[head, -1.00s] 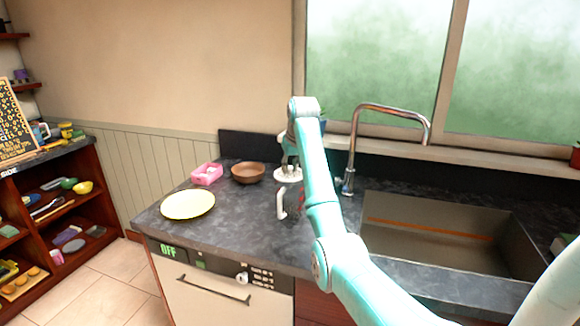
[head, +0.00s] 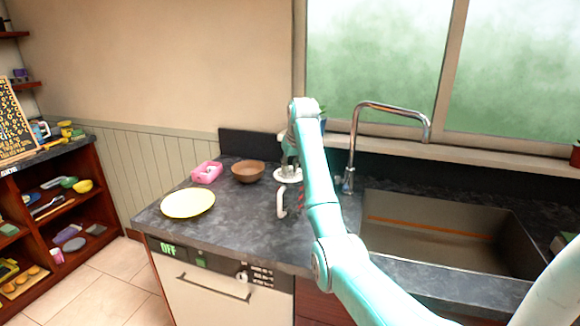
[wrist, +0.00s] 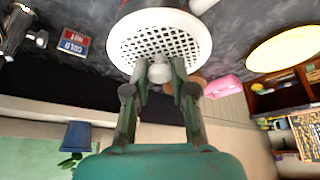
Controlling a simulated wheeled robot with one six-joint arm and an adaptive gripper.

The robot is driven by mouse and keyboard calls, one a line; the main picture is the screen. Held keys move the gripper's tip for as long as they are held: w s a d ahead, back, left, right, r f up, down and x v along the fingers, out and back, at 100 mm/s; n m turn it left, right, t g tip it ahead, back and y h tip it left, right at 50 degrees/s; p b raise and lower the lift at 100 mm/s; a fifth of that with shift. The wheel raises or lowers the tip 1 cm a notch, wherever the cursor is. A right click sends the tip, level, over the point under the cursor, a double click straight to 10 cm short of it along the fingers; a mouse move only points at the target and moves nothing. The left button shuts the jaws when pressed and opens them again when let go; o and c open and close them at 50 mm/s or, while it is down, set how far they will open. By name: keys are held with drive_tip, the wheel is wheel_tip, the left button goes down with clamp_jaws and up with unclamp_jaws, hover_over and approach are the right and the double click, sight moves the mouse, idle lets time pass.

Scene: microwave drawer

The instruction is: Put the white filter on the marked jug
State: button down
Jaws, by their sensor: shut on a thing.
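My gripper (wrist: 160,78) is shut on the small knob of the white filter (wrist: 128,40), a round disc with a grid of holes. In the head view the filter (head: 287,176) is level, beside my arm at the back of the counter. A white handle (head: 282,204) stands just below it, and the same white part shows at the top edge of the wrist view (wrist: 201,5). It appears to be the jug's handle. The jug's body is see-through or hidden, and I cannot tell whether the filter touches its rim. Small red marks show beside the handle.
A brown bowl (head: 248,173), a pink container (head: 207,172) and a pale yellow plate (head: 188,204) are left on the dark counter (head: 235,225). The tap (head: 353,140) and sink (head: 440,235) are right of my arm. A hot/cold sign (wrist: 72,42) is near the tap.

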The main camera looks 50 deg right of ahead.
drive_tip(key=shift+f, duration=0.1)
idle(0.3)
drive_tip(key=shift+c, duration=2)
unclamp_jaws()
drive_tip(key=shift+r, duration=3.5)
